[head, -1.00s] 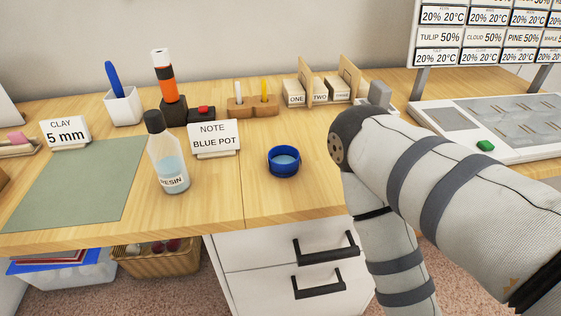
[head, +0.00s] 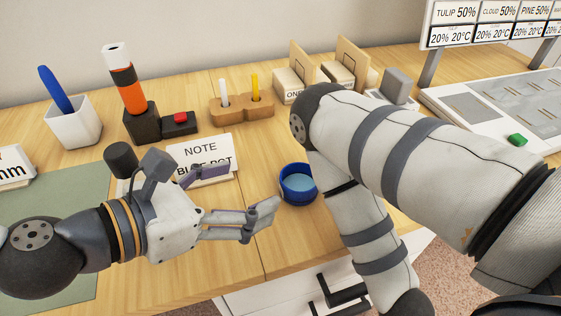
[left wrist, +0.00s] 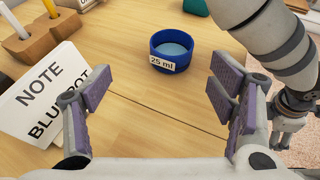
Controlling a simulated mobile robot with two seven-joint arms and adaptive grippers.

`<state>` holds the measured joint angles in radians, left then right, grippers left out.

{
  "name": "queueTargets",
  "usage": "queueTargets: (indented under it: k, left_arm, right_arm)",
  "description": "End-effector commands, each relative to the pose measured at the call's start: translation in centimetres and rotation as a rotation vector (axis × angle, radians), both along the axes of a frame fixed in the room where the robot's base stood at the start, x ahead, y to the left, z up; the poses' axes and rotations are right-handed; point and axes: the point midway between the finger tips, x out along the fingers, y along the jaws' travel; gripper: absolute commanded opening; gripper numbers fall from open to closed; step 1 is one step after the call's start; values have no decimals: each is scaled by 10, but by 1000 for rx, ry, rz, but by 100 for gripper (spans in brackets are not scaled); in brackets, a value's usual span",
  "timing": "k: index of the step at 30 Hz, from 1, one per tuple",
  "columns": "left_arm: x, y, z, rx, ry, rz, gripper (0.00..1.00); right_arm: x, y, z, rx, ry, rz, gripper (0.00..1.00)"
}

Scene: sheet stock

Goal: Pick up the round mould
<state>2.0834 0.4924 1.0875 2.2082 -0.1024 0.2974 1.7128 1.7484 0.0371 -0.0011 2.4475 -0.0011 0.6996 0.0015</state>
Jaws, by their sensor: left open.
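The only round dish in view is a small blue pot (head: 298,186) with pale blue inside, upright on the wooden bench. In the left wrist view the blue pot (left wrist: 172,51) carries a "25 ml" label and lies ahead, between the lines of my open fingers but beyond their tips. My left gripper (head: 240,195) is open and empty, just left of the pot and not touching it. My right arm stands close to the pot's right side. What looks like my right gripper (left wrist: 287,130) shows small at the right of the wrist view; its jaws are unclear.
A "NOTE BLUE POT" sign (head: 204,155) stands close behind my left gripper. The resin bottle's black cap (head: 121,160) shows behind the gripper, its body mostly hidden. A wooden holder (head: 240,109) and red-button box (head: 180,123) stand farther back. Bare bench surrounds the pot's front.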

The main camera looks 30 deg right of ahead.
Motion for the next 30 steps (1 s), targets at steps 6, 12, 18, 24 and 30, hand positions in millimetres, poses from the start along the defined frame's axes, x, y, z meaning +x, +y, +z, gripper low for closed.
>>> queueTargets:
  k: [6, 12, 18, 24, 30]
  left_arm:
    - [6, -44, -21, 1, 1, -5, 77]
    - [7, -70, -31, 2, 0, -7, 77]
    - [11, -100, -46, 1, 0, -3, 77]
    - [12, -103, -46, 1, 0, -2, 77]
    - [12, -103, -46, 1, 0, -2, 43]
  right_arm:
    - [-4, 0, -3, 0, 14, 0, 70]
    - [-3, 0, -2, 0, 10, 0, 70]
    - [-4, 0, -3, -1, 11, 0, 70]
    - [-4, 0, -3, -1, 11, 0, 70]
    - [-3, 0, -3, 0, 11, 0, 70]
